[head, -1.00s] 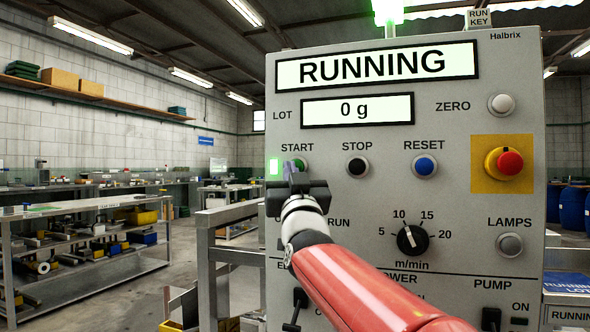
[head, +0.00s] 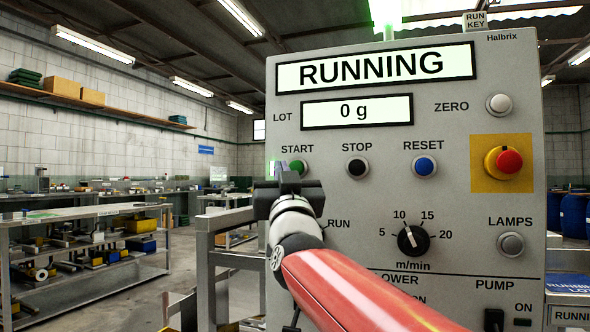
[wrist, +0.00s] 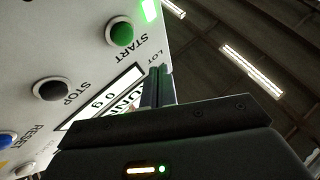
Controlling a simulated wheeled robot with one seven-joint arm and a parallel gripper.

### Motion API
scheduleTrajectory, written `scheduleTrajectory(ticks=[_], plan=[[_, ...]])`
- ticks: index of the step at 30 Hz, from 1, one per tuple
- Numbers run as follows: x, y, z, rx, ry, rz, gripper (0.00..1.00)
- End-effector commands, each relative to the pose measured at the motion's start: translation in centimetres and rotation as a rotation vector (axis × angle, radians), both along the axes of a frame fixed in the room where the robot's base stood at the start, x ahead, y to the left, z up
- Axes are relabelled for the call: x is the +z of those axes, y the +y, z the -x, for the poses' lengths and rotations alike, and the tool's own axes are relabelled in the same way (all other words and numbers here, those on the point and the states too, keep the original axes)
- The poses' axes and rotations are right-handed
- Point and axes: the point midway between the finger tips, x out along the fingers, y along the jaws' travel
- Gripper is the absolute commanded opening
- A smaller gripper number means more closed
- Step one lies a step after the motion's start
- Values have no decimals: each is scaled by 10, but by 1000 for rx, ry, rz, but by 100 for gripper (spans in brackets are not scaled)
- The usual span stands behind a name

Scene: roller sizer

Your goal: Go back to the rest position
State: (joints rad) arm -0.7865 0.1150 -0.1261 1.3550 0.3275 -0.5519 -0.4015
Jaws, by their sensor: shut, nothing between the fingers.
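My gripper (head: 282,168) is shut and empty. In the head view it stands just left of the green START button (head: 298,169), in front of the panel's left edge, and hides part of the panel behind it. In the wrist view the shut fingers (wrist: 158,85) point toward the panel, apart from the START button (wrist: 121,32), whose whole cap shows. The grey control panel (head: 300,230) reads RUNNING and 0 g, and a green light glows on top of it. My red arm reaches up from the lower right.
The panel carries STOP (head: 357,168), RESET (head: 424,166) and a red emergency button (head: 509,161) on a yellow plate. A metal frame (head: 205,250) stands left of the panel. Shelved benches (head: 85,213) stand further left, with open floor between.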

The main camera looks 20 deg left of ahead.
Motion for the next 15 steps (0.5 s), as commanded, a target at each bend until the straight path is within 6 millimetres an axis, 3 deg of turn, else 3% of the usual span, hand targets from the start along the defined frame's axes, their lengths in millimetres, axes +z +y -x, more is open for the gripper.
scheduleTrajectory(ticks=[10,13,15], plan=[[-2,-5,-1,-3,12,8,0],[-18,-27,-7,-11,82,55,0],[-42,-54,-10,-20,180,112,0]])
